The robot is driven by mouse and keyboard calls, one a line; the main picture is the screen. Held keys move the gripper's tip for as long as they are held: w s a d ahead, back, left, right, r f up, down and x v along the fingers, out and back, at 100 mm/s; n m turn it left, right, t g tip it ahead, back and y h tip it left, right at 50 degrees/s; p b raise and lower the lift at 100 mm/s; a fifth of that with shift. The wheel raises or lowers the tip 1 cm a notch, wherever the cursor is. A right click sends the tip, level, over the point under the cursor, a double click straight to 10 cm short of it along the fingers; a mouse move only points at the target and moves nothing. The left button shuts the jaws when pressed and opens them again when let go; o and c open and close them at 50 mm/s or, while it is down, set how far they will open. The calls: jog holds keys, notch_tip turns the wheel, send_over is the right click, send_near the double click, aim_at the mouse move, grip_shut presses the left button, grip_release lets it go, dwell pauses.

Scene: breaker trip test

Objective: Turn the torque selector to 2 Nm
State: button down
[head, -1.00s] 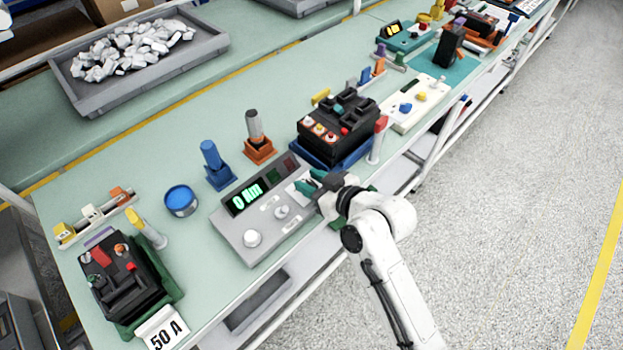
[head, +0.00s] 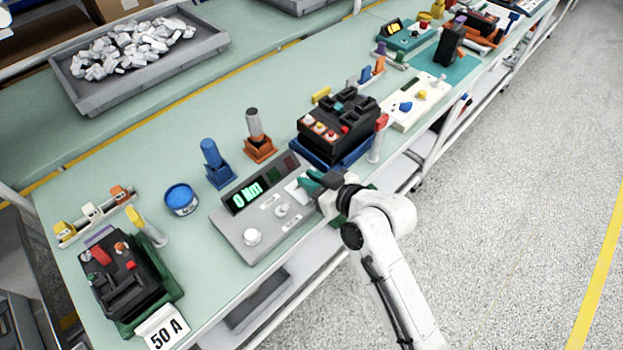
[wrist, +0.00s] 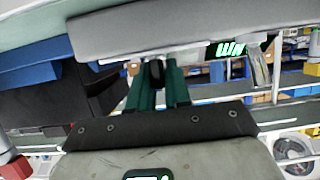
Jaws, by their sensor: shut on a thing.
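The grey test console (head: 240,222) sits at the front edge of the bench, and its green display (head: 247,196) reads 0 Nm. A large white knob (head: 252,237) and a smaller white knob (head: 282,210) stand on its face. My gripper (head: 310,183) is at the console's right end. In the wrist view my gripper's green fingers (wrist: 156,80) are closed around a small dark knob, the torque selector (wrist: 156,72), at the console. The fingers hide most of this knob, so its pointer and setting cannot be read.
A black breaker on a blue base (head: 340,130) stands close behind my gripper. Blue (head: 214,160) and orange (head: 258,140) holders and a blue tin (head: 181,199) are behind the console. Another breaker (head: 125,280) with a 50 A card (head: 163,327) is at the left.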

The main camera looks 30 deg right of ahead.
jog(key=shift+f+n+b, duration=0.1)
jog(key=shift+n+b, duration=0.2)
jog(key=shift+b, duration=0.1)
jog(key=n+g+y+b, duration=0.1)
jog(key=n+y+b, duration=0.2)
jog(key=shift+d, duration=0.1)
jog(key=n+g+y+b, duration=0.3)
jog(key=n+g+y, duration=0.1)
jog(key=n+g, duration=0.1)
jog(key=shift+n+g+y, duration=0.3)
jog(key=shift+g, duration=0.1)
jog(key=c, duration=1.2)
grip_release()
jog(key=shift+o, duration=0.2)
jog(key=b+v, duration=0.1)
jog(key=v, duration=0.9)
jog(key=shift+s+d, duration=0.2)
jog(key=shift+d, duration=0.05)
